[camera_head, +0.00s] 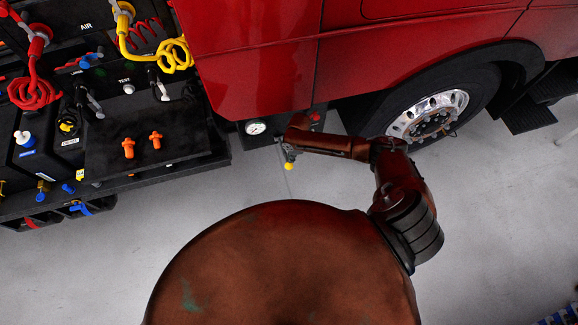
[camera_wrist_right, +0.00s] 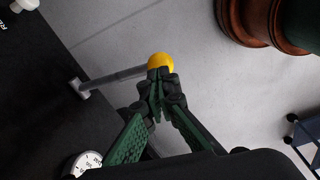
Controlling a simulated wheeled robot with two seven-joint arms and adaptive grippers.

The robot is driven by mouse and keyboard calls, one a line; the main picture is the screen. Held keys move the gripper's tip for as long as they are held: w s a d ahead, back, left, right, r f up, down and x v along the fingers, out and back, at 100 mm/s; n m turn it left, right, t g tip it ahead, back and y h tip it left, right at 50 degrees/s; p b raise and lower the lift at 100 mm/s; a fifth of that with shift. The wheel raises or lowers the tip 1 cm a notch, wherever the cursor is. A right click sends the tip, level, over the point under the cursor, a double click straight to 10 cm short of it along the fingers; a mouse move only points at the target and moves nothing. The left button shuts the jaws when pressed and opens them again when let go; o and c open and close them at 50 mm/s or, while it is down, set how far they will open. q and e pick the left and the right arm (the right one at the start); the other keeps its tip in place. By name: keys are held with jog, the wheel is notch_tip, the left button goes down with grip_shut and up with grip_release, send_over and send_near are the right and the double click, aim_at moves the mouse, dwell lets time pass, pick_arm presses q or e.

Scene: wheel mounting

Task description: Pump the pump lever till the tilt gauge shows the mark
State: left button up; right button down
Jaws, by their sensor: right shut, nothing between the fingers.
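The pump lever is a thin grey bar (camera_wrist_right: 115,76) with a yellow ball knob (camera_wrist_right: 160,63) at its end, seen in the right wrist view. The knob also shows in the head view (camera_head: 288,166), below the red truck cab. My right gripper (camera_wrist_right: 160,84) is shut and empty, its green-black fingertips overlapping the knob's lower edge. I cannot tell whether they touch it. The white round gauge (camera_head: 256,127) sits left of the lever on a dark panel and shows partly in the wrist view (camera_wrist_right: 84,163). Its needle and mark are too small to read. My left gripper is not in view.
The red truck cab (camera_head: 255,75) and its wheel (camera_head: 428,115) stand behind my right arm. A black rack with coiled hoses and a flat panel (camera_head: 110,165) stands at the left. Grey floor (camera_head: 110,270) is clear in front.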

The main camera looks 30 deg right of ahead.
aim_at(291, 164)
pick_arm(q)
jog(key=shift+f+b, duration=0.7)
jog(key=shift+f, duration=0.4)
pick_arm(e)
jog(key=shift+a+f, duration=0.1)
jog(key=shift+f, duration=1.05)
jog(key=shift+f+b, duration=1.6)
jog(key=shift+f, duration=0.6)
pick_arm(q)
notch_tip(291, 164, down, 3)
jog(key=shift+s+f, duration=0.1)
pick_arm(e)
jog(key=shift+r, duration=0.1)
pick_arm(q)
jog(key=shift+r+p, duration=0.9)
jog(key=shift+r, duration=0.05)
pick_arm(e)
jog(key=d, duration=0.1)
jog(key=s+d+r, duration=0.1)
jog(key=shift+s+d, duration=0.1)
jog(key=shift+d, duration=0.3)
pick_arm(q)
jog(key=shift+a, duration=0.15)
